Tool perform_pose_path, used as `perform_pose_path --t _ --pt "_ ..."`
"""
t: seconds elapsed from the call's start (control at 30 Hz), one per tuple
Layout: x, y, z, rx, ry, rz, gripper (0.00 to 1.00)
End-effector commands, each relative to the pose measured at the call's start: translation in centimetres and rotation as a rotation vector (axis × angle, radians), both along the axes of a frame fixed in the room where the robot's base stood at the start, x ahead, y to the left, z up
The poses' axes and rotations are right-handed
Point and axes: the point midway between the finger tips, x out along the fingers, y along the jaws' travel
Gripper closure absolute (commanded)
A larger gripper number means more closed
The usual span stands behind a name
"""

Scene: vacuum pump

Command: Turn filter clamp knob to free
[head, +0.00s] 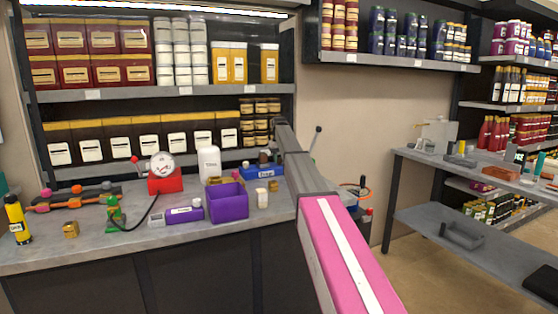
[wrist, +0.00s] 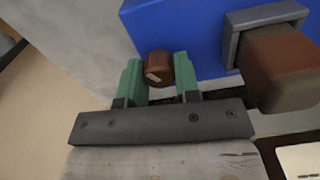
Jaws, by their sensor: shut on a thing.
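In the wrist view, a small brown knob (wrist: 158,68) with a pale mark on its face sits at the edge of a blue body (wrist: 190,30). The pale mark lies at a slant. My gripper (wrist: 158,80) has its green fingers on either side of the knob and is shut on it. A larger brown block-shaped part (wrist: 285,65) stands out from a grey frame (wrist: 236,40) on the blue body, right of my gripper. In the head view my arm hides the gripper and the knob.
In the head view, the grey bench (head: 120,246) holds a purple bin (head: 228,206), a red-based gauge (head: 165,180), a white bottle (head: 209,163) and a blue labelled unit (head: 262,171). Stocked shelves stand behind. A second table (head: 470,187) is at the right, with floor between.

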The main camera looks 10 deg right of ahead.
Motion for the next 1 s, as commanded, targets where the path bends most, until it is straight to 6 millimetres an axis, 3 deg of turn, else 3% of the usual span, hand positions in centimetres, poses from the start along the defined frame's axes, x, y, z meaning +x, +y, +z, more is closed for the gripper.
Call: perform_pose_path --t 0.5,1.0 --pt "0.03 -0.10 0.06 0.000 0.000 -0.429 0.94" --pt "0.02 -0.13 0.07 0.000 0.000 -0.580 0.94"
